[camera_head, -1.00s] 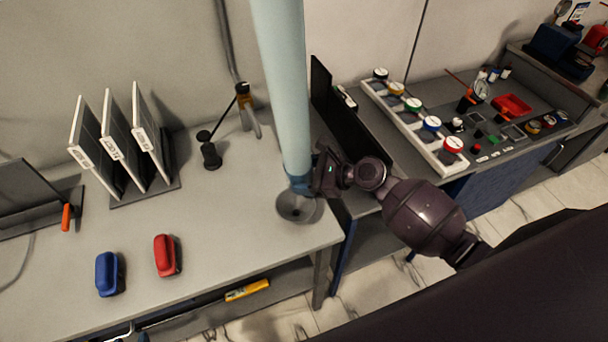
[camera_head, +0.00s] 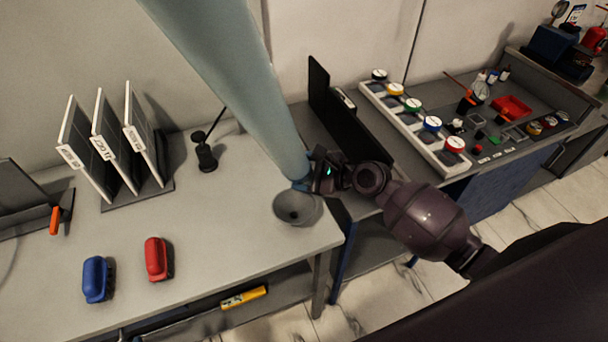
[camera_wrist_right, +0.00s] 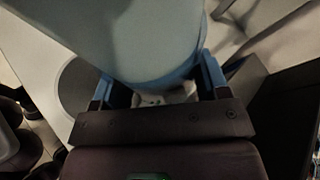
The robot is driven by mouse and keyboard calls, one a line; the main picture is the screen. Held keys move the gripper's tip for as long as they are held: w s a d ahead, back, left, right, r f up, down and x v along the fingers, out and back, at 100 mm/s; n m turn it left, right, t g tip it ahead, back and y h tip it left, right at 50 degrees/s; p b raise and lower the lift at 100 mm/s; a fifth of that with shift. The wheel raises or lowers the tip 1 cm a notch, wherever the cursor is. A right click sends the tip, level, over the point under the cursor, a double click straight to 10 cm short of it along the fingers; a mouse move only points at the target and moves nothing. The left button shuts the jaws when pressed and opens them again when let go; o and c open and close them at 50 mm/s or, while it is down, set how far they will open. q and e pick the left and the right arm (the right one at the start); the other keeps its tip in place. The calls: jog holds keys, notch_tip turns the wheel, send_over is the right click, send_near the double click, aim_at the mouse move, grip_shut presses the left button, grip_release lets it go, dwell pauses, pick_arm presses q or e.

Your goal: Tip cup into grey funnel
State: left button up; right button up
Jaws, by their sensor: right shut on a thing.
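A long light-blue cup (camera_head: 225,70) is held by my right gripper (camera_head: 305,181) near its narrow lower end. In the head view it leans to the upper left and runs out of the top of the picture. The grey funnel (camera_head: 286,208) stands on the bench's right end, just below and beside the gripper. The cup's lower end is above the funnel's far rim. In the right wrist view the cup (camera_wrist_right: 150,40) fills the space between the blue fingers (camera_wrist_right: 152,88). A round grey shape, likely the funnel (camera_wrist_right: 75,85), shows at left. The cup's contents cannot be seen. My left gripper is out of view.
Blue (camera_head: 96,279) and red (camera_head: 156,258) blocks lie on the bench front. A rack of white-edged panels (camera_head: 118,145) and a small black stand (camera_head: 206,155) are behind. A dark upright panel (camera_head: 335,115) and a side bench with jars (camera_head: 433,124) are at right.

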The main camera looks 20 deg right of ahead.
jog(key=shift+w+d+f+n+t+b, duration=0.15)
jog(key=shift+n+t+b, duration=0.35)
jog(key=shift+b, duration=0.65)
jog(key=shift+f+n+t+b, duration=0.1)
jog(key=shift+n+t+b, duration=0.3)
jog(key=shift+b, duration=0.5)
jog(key=shift+w+b, duration=0.1)
jog(key=shift+b, duration=0.2)
jog(key=shift+f+n+b, duration=0.15)
jog(key=shift+n+b, duration=0.45)
jog(key=shift+b, duration=0.15)
jog(key=shift+d+n+t+b, duration=0.1)
jog(key=shift+n+t+b, duration=0.3)
jog(key=shift+b, duration=0.2)
